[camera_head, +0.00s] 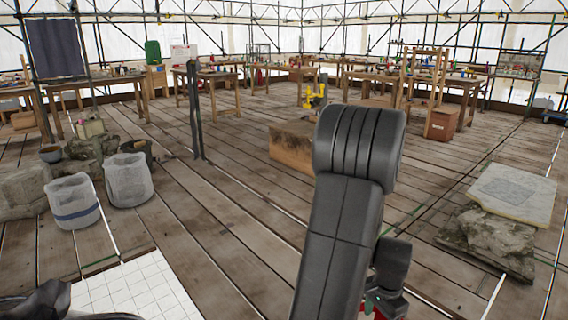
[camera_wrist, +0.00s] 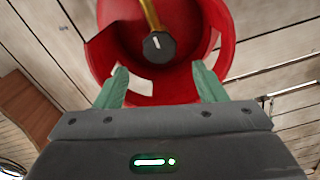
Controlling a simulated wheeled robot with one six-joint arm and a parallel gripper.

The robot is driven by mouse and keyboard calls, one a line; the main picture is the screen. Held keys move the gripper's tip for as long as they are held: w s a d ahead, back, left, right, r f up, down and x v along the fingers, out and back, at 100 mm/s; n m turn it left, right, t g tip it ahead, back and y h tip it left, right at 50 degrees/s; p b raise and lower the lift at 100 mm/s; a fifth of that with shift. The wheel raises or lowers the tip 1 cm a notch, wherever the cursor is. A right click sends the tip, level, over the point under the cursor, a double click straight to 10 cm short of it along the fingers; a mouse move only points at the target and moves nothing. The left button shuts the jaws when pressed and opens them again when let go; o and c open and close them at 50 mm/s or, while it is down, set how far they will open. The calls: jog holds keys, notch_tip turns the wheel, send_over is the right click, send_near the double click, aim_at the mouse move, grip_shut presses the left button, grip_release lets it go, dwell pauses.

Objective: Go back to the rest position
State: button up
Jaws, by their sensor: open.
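My gripper (camera_wrist: 164,82) is open in the wrist view, its two green fingers spread apart with nothing visibly clamped between them. Just beyond the fingertips is a red, round, hollow thing (camera_wrist: 118,42) with a cut-out side. A brass-coloured rod with a dark round knob (camera_wrist: 158,46) stands inside its outline. I cannot tell whether the fingers touch the red thing. In the head view my dark arm rises through the middle right of the picture and hides much of what lies behind it. My gripper is mostly out of sight there.
Two pale sacks (camera_head: 129,180) and rough stones (camera_head: 22,192) stand at left. A dark post (camera_head: 195,110) rises from the plank floor. A wooden block (camera_head: 292,146) is behind my arm. A pale slab (camera_head: 513,192) lies on stone at right. Work tables (camera_head: 208,78) line the back. Planks between are mostly clear.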

notch_tip(320, 180, down, 6)
jog(key=shift+s+b, duration=0.1)
jog(key=shift+b, duration=0.65)
jog(key=n, duration=0.6)
jog(key=n+b, duration=0.1)
jog(key=n, duration=0.2)
jog(key=shift+w+a, duration=0.15)
jog(key=shift+w, duration=0.05)
jog(key=n+b, duration=0.1)
jog(key=n, duration=0.4)
jog(key=shift+a+b, duration=0.1)
jog(key=shift+b, duration=0.2)
jog(key=shift+r+n+b, duration=0.1)
jog(key=shift+n+b, duration=0.4)
jog(key=shift+n, duration=1.4)
